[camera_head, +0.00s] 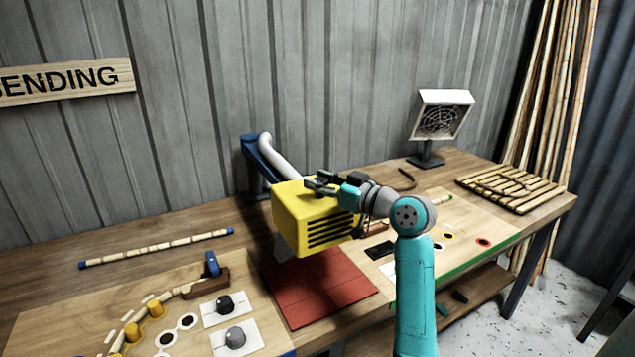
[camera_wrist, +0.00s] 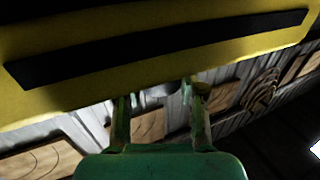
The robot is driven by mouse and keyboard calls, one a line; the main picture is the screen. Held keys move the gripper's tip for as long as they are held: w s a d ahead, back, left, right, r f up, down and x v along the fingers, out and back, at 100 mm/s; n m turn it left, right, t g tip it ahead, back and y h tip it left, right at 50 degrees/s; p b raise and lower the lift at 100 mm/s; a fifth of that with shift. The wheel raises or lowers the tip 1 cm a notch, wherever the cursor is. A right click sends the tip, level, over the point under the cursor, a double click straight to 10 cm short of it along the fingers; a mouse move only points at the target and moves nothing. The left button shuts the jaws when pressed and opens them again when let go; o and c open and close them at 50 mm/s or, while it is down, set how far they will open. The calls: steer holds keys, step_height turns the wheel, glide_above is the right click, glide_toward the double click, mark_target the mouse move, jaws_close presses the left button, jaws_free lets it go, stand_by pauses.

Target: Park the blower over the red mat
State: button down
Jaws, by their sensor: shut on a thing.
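The blower is a yellow box (camera_head: 300,222) with dark slots on one side, in the middle of the head view. A white hose (camera_head: 277,155) and a blue arm (camera_head: 252,160) rise behind it. The red mat (camera_head: 318,290) lies flat on the bench below and in front of the blower, partly covered by it in the view. My gripper (camera_head: 322,184) is at the top of the blower and shut on it; the exact grip point is hard to see. In the wrist view, the blower's yellow side with a black band (camera_wrist: 160,45) fills the top, above my gripper's fingers (camera_wrist: 158,105).
A bamboo rod (camera_head: 155,248) lies at the bench's back left. Boards with two knobs (camera_head: 235,337) sit front left. A white fan-like unit (camera_head: 441,117) stands back right, near a slatted bamboo rack (camera_head: 510,187). Bamboo poles lean in the right corner.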

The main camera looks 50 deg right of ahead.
steer(key=c, duration=0.7)
jaws_free()
steer(key=s, duration=0.8)
steer(key=s+d, duration=0.1)
steer(key=s, duration=0.3)
steer(key=shift+f, duration=0.1)
